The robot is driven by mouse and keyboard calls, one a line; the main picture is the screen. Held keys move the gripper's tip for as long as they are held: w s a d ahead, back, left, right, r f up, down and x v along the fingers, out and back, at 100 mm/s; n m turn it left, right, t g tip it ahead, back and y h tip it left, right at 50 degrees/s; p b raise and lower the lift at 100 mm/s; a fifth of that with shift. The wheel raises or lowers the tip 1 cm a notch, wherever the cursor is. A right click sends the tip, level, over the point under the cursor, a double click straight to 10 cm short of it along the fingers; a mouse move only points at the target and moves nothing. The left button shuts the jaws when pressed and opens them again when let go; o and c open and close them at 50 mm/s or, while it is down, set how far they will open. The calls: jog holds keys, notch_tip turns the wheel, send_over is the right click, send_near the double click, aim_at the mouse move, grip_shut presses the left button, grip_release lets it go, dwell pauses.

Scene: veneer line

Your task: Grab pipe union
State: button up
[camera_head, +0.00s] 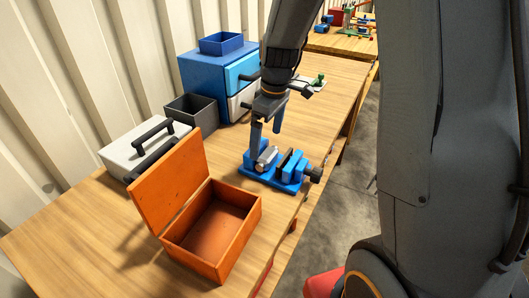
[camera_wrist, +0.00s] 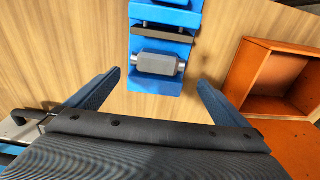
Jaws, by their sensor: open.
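The pipe union (camera_wrist: 158,64) is a grey metal fitting with a thicker middle and narrower ends. It lies on the blue vise (camera_wrist: 167,17), beside the dark jaw. In the head view the pipe union (camera_head: 265,157) sits at the left end of the vise (camera_head: 286,178), partly behind a finger. My gripper (camera_head: 265,142) is above that end of the vise, pointing down. In the wrist view my gripper's (camera_wrist: 160,80) two blue fingers are spread wide, one on each side of the pipe union, with nothing between them touching it.
An open, empty orange box (camera_head: 240,198) stands in front of the vise on the wooden table (camera_head: 95,225). A grey case (camera_head: 148,147), a dark bin (camera_head: 193,110) and a blue drawer unit (camera_head: 205,75) line the wall side. The table's front left is clear.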

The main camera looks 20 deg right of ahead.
aim_at(268, 153)
jog(key=shift+w+d+f+p, duration=0.1)
jog(key=shift+f+p, duration=0.55)
jog(key=shift+f, duration=1.1)
jog(key=shift+w+d+f+p, duration=0.1)
jog(key=shift+f+p, duration=0.55)
jog(key=shift+f, duration=1.05)
jog(key=c, duration=1.3)
jog(key=shift+c, duration=0.2)
jog(key=shift+d+r+b, duration=0.1)
jog(key=shift+r+b, duration=0.1)
jog(key=shift+b, duration=0.1)
